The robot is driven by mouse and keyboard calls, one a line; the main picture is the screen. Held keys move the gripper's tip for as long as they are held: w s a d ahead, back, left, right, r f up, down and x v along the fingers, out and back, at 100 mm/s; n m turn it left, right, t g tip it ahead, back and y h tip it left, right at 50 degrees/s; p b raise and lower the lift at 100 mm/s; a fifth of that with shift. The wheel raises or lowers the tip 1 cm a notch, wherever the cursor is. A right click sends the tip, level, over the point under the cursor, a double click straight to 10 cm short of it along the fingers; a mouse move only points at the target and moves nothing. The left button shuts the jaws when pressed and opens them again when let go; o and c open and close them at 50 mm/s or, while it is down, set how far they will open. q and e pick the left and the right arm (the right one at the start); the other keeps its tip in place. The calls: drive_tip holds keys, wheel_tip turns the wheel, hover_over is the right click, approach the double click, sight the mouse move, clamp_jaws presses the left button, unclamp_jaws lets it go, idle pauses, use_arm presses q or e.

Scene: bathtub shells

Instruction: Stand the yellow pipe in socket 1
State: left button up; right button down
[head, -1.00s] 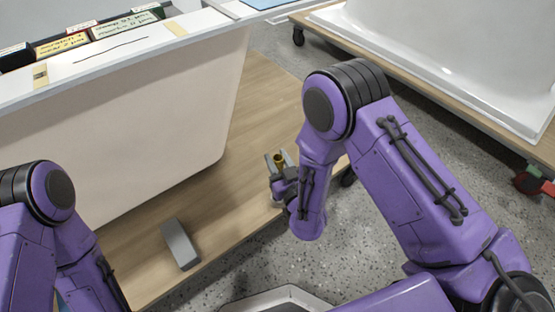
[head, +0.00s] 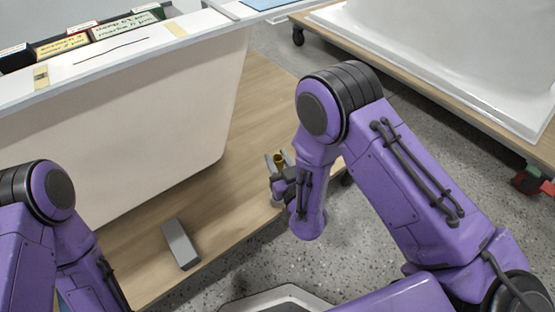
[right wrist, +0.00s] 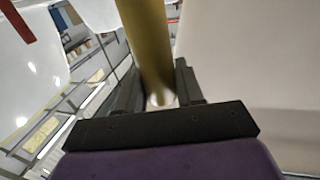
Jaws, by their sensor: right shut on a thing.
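The yellow pipe (head: 280,160) is between the fingers of my right gripper (head: 280,162), which is shut on it, over the wooden deck near its right edge. In the head view only its short upper end shows, and the arm hides what is below. In the right wrist view the pipe (right wrist: 148,45) runs up from between the dark fingers (right wrist: 158,88) and out of the top of the picture. A pale round end shows by the gripper palm. I cannot make out socket 1 in either view. My left arm shows at the left, but its gripper does not.
The wooden deck (head: 250,110) carries a large pale tub shell (head: 160,120) beside the pipe. A grey block (head: 180,243) lies near the deck's front edge. Labelled boxes (head: 125,25) stand at the upper left. Another wheeled deck with a white shell (head: 450,60) is at upper right.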

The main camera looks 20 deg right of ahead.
drive_tip(key=shift+f, duration=0.1)
idle(0.3)
drive_tip(key=shift+f+b, duration=0.35)
drive_tip(key=shift+b, duration=0.05)
drive_tip(key=shift+f+b, duration=1.5)
drive_tip(key=shift+f, duration=0.35)
drive_tip(key=c, duration=0.6)
unclamp_jaws()
drive_tip(key=s, duration=0.7)
drive_tip(key=s+p, duration=0.1)
drive_tip(key=s, duration=0.2)
drive_tip(key=shift+s+d, duration=0.25)
drive_tip(key=shift+d, duration=0.15)
